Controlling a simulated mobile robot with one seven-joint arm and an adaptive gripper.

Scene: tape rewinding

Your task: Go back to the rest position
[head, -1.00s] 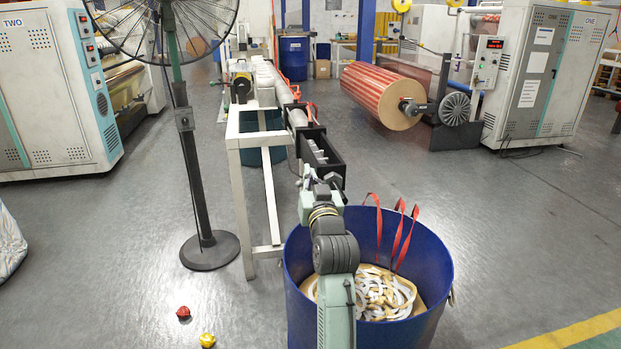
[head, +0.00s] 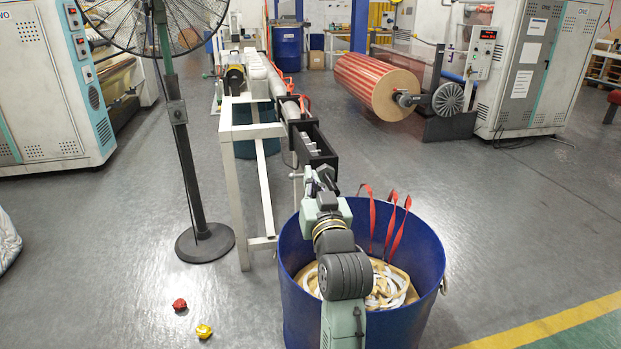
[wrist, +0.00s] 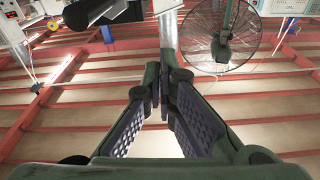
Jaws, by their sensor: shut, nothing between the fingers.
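My gripper (head: 324,182) is at the end of my arm, over the far side of the blue barrel, close to the near end of the black box on the long roller line. In the wrist view my gripper (wrist: 163,88) shows its two green fingers with dark ribbed pads brought together at the tips, with nothing between them. My arm partly hides the barrel.
The blue barrel (head: 296,314) holds white and tan tape loops (head: 392,287), with red straps over its rim. A black box (head: 318,160), white frame (head: 237,200) and standing fan (head: 190,180) are beyond. A red item (head: 179,305) and yellow item (head: 204,331) lie on open floor.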

